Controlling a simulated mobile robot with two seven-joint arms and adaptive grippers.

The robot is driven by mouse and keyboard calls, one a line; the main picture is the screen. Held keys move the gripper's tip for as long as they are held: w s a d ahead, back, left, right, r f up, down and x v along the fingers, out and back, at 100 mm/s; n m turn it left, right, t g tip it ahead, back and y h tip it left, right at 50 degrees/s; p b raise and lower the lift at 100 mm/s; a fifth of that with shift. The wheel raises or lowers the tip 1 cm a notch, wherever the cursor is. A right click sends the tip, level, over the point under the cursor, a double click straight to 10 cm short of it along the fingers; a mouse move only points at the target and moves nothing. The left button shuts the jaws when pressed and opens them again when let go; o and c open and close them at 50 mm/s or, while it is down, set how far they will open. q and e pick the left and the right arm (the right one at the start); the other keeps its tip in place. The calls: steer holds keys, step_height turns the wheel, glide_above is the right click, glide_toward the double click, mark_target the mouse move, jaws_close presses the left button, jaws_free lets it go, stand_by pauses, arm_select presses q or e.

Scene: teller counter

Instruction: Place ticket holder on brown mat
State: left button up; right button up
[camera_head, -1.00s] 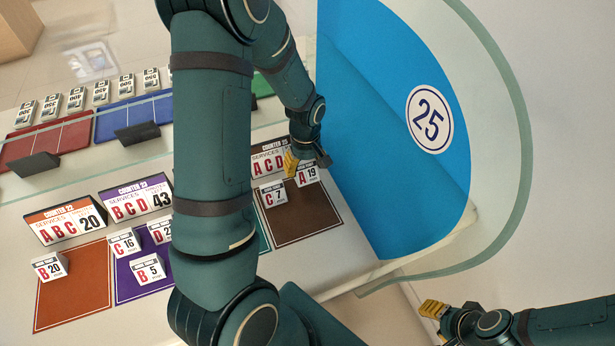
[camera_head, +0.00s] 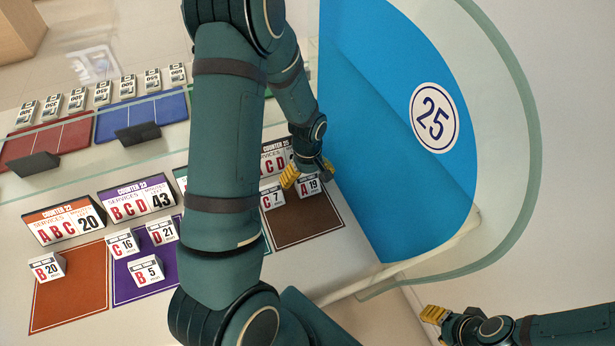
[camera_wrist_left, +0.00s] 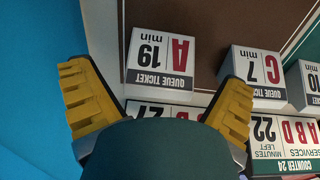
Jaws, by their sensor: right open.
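The brown mat (camera_head: 306,222) lies at the right end of the counter. A white ticket holder marked A 19 (camera_head: 309,187) stands on its back right part, and one marked C 7 (camera_head: 271,200) stands at its back left. My left gripper (camera_head: 308,172) is open just behind the A 19 holder. In the left wrist view, its yellow fingers (camera_wrist_left: 158,92) are spread apart, with the A 19 holder (camera_wrist_left: 161,62) beyond and between them, and C 7 (camera_wrist_left: 256,72) outside to the right. My right gripper (camera_head: 434,315) is open and empty, low at the right, off the counter.
The blue partition marked 25 (camera_head: 395,130) rises close to the right of my left gripper. A counter sign (camera_head: 273,160) stands behind the brown mat. An orange mat (camera_head: 75,290) and a purple mat (camera_head: 140,292) with ticket holders lie to the left. My left arm hides the middle of the counter.

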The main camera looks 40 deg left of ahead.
mark_target(307, 178)
arm_select(q)
steer(key=shift+r, duration=0.25)
step_height(307, 178, up, 12)
steer(key=p, duration=0.3)
steer(key=shift+f, duration=0.1)
stand_by(0.6)
